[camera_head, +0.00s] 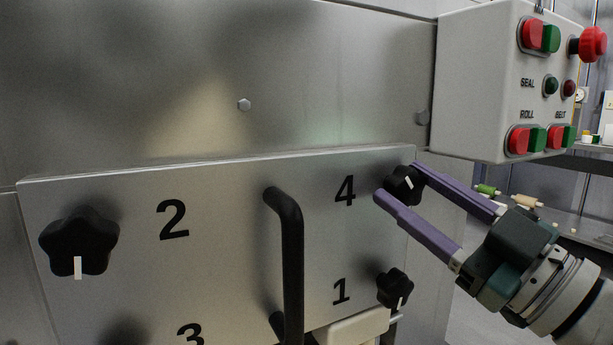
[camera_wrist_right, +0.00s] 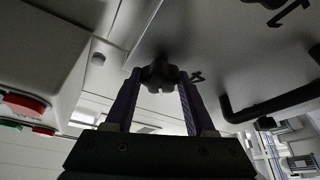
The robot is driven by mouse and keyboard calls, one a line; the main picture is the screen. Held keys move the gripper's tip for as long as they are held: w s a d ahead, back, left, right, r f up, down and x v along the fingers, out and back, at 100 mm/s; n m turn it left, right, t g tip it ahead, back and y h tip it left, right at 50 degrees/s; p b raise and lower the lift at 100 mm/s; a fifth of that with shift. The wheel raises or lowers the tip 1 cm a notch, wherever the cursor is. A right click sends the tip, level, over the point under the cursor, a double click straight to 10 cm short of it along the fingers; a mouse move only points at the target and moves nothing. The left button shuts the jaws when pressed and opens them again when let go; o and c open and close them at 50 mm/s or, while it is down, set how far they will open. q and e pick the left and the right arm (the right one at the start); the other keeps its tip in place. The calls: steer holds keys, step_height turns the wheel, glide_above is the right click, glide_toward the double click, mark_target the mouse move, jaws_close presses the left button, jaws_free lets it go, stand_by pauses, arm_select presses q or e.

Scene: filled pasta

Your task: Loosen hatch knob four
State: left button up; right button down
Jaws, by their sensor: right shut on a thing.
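Hatch knob four (camera_head: 405,184) is a black lobed knob with a white mark, at the upper right of the metal hatch (camera_head: 235,240), beside the printed 4. My right gripper (camera_head: 396,180) has its two purple fingers on either side of this knob and is shut on it. In the right wrist view the knob (camera_wrist_right: 160,76) sits between the two fingertips (camera_wrist_right: 159,80). My left gripper is not in view.
Knob two (camera_head: 80,241) is at the left and knob one (camera_head: 395,288) is below knob four. A black bar handle (camera_head: 291,265) stands out from the hatch. A control box (camera_head: 480,85) with red and green buttons hangs at the upper right.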

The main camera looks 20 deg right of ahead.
steer(key=n+g+y+p, duration=0.1)
steer(key=n, duration=0.1)
steer(key=n+g+p, duration=0.1)
steer(key=n, duration=0.2)
steer(key=n+y+p, duration=0.1)
steer(key=n, duration=0.2)
steer(key=shift+d+r+g+y+p, duration=0.1)
steer(key=shift+r+g+y+p, duration=0.2)
steer(key=shift+g+p, duration=0.1)
steer(key=n+g+p, duration=0.1)
steer(key=n+p, duration=0.1)
steer(key=n, duration=0.1)
steer(key=n+g+p, duration=0.1)
steer(key=n+p, duration=0.1)
steer(key=shift+r+n, duration=0.15)
steer(key=shift+n, duration=0.25)
steer(key=n+g+p, duration=0.1)
steer(key=n+p, duration=0.2)
steer(key=shift+r+h, duration=0.1)
steer(key=shift+h, duration=0.3)
steer(key=n+g+h+p, duration=0.1)
steer(key=n+p, duration=0.2)
steer(key=n+h+p, duration=0.1)
steer(key=n+p, duration=0.1)
steer(key=p, duration=0.1)
steer(key=shift+n+g, duration=0.3)
steer(key=shift+n+h+p, duration=0.3)
steer(key=shift+h+p, duration=0.1)
steer(key=shift+h, duration=0.1)
steer(key=shift+f, duration=0.2)
